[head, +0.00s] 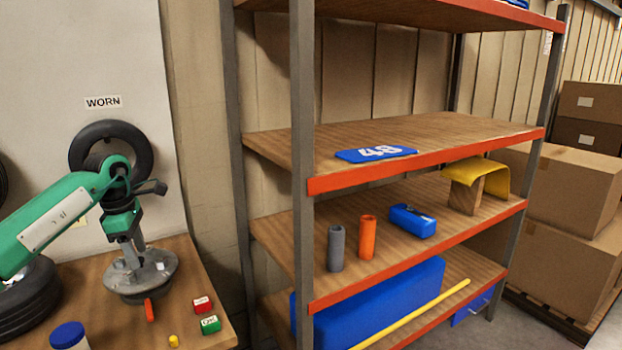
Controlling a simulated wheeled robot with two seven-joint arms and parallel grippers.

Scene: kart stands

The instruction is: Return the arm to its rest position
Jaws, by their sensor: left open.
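My left arm (60,220), green with a pale panel, comes in from the left and bends down at its wrist. My left gripper (131,258) points down, open, with its two fingers apart over a round grey metal disc (160,272) on the wooden table. I cannot tell whether the fingers touch the disc. My right gripper is not in view.
A black tyre (144,150) is behind my wrist under a WORN sign (103,102).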

